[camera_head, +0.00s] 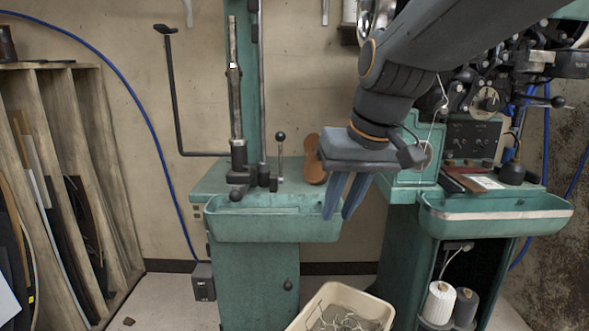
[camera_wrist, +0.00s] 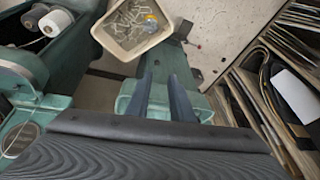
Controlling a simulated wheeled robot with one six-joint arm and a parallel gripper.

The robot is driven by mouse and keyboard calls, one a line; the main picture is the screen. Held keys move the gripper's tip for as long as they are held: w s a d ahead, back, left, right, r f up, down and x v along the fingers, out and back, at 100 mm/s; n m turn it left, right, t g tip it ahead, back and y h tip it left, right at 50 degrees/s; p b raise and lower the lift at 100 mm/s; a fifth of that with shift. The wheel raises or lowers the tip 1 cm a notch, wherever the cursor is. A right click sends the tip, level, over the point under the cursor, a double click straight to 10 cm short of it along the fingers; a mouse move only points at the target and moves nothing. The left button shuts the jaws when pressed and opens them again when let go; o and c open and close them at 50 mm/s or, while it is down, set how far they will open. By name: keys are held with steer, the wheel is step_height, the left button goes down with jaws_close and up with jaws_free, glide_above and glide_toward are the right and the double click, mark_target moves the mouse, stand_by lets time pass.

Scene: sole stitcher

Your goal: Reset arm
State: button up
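My gripper (camera_head: 337,214) hangs at the end of my arm with its two blue-grey fingers pointing down. It is over the right end of the left machine's green trough (camera_head: 270,224), near the gap between the two green machines. In the wrist view my gripper (camera_wrist: 160,78) shows a clear gap between its fingers, with nothing held. A brown shoe sole (camera_head: 314,160) stands tilted on the left machine's bench, just left of my gripper and apart from it.
A cream bin (camera_head: 297,325) with scraps stands on the floor below; it also shows in the wrist view (camera_wrist: 104,40). The right machine (camera_head: 408,190) stands close beside my gripper. A wooden rack (camera_head: 90,130) of sheets is at far left. A lever (camera_head: 281,150) rises from the left bench.

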steer(key=s+d+f+n+g+h, duration=0.1)
steer(key=s+f+g, duration=0.3)
steer(key=s+f, duration=1.05)
steer(key=d+r+m+p, duration=0.1)
steer(key=d+r+p, duration=0.4)
steer(key=p, duration=0.5)
steer(key=s+d+r+m+h+p, duration=0.1)
steer(key=d+r+m+p, duration=0.1)
steer(key=d+r+p, duration=0.3)
steer(key=shift+r+p, duration=1.9)
steer(key=shift+p, duration=0.65)
steer(key=shift+d, duration=0.1)
